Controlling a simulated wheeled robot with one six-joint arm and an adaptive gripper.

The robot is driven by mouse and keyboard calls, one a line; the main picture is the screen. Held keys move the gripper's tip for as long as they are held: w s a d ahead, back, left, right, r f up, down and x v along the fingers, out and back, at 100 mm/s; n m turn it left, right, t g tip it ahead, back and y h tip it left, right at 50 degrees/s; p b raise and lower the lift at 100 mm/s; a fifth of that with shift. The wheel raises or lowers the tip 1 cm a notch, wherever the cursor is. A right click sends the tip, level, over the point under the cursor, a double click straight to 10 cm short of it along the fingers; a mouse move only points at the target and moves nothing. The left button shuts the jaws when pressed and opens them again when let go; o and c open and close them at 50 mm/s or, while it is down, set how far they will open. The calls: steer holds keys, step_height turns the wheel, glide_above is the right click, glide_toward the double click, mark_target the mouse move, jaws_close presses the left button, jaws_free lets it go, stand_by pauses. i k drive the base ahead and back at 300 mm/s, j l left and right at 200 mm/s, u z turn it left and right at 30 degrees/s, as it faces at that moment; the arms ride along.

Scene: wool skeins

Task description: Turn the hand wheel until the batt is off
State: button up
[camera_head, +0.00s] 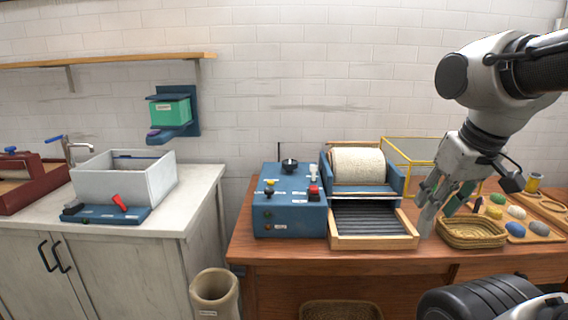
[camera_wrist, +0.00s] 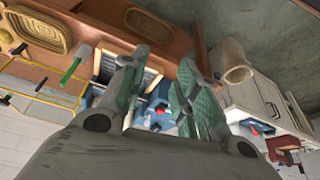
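The carding machine has blue side plates (camera_head: 397,180) and a drum wrapped in a cream, woolly batt (camera_head: 358,166). A ribbed dark bed in a wooden frame (camera_head: 374,240) lies in front of the drum. I cannot make out the hand wheel in either view; the machine's right side is partly behind my gripper. My gripper (camera_head: 444,212) hangs to the right of the machine, pointing down, apart from the batt. In the wrist view my gripper (camera_wrist: 158,92) has its green-padded fingers spread with nothing held between them; parts of the blue machine show beyond.
A blue control box (camera_head: 290,222) with knobs and a red button stands left of the machine. A wicker basket (camera_head: 472,233) and a board with coloured wool balls (camera_head: 536,232) lie right. A green-handled object (camera_wrist: 70,70) shows in the wrist view. A beige bin (camera_head: 213,292) stands below.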

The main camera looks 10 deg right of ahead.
mark_target(290, 165)
steer(key=i+l+u, duration=0.75)
